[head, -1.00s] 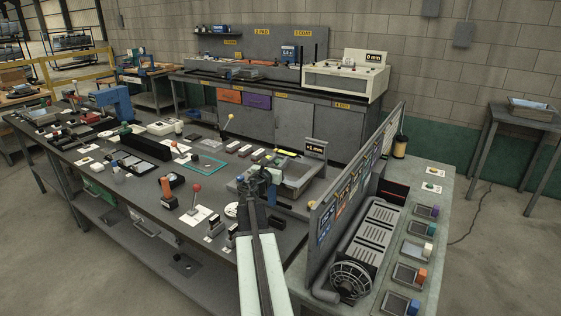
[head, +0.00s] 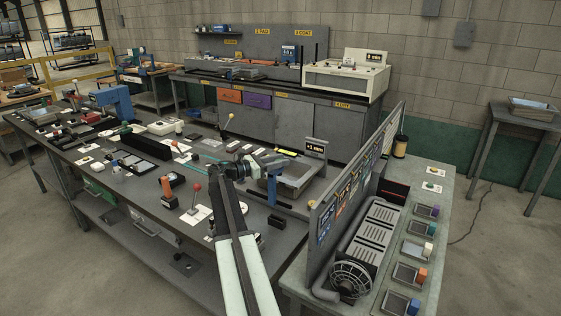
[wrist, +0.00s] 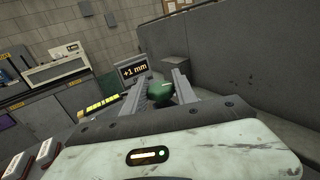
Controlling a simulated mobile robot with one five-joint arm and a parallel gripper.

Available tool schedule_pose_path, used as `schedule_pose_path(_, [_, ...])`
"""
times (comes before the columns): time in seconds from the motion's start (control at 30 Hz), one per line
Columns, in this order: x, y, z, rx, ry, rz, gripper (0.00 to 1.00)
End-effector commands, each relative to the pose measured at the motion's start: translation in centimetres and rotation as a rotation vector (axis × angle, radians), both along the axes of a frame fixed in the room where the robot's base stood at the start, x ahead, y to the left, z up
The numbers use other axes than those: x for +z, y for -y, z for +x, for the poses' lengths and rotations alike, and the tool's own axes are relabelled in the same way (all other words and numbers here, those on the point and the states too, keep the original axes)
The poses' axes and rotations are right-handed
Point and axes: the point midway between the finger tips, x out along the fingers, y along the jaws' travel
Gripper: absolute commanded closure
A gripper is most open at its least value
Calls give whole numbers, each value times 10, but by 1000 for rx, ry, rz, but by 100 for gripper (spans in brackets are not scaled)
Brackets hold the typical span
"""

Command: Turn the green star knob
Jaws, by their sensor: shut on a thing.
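In the wrist view a rounded dark green knob (wrist: 160,91) sits between the two grey fingers of my gripper (wrist: 162,87). The gripper is shut on it. Its star shape is not clear from this angle, and its lower part is hidden behind the gripper body. In the head view my gripper (head: 287,159) points right, over the grey flat device on the bench (head: 296,184). The knob cannot be made out there. A display reading "+1 mm" (head: 315,149) stands behind the device; it also shows in the wrist view (wrist: 133,70).
A grey upright panel (head: 352,180) stands to the right of the device, with a side bench (head: 440,205) beyond it. A red ball-topped lever (head: 197,187) and a yellow ball-topped lever (head: 231,116) stand to the left. Several small blocks lie on the bench.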

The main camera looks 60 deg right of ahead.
Motion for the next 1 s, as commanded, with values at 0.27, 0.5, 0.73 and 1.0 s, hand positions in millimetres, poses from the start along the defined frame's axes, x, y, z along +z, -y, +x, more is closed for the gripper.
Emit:
schedule_pose_path(0.27, [1,0,2,-92,-1,-2,100])
schedule_pose_path(0.5, [1,0,1,-113,-3,-2,100])
schedule_pose_path(0.73, [1,0,1,-113,-3,-3,100])
schedule_pose_path(1.0, [1,0,0,-114,-2,-2,45])
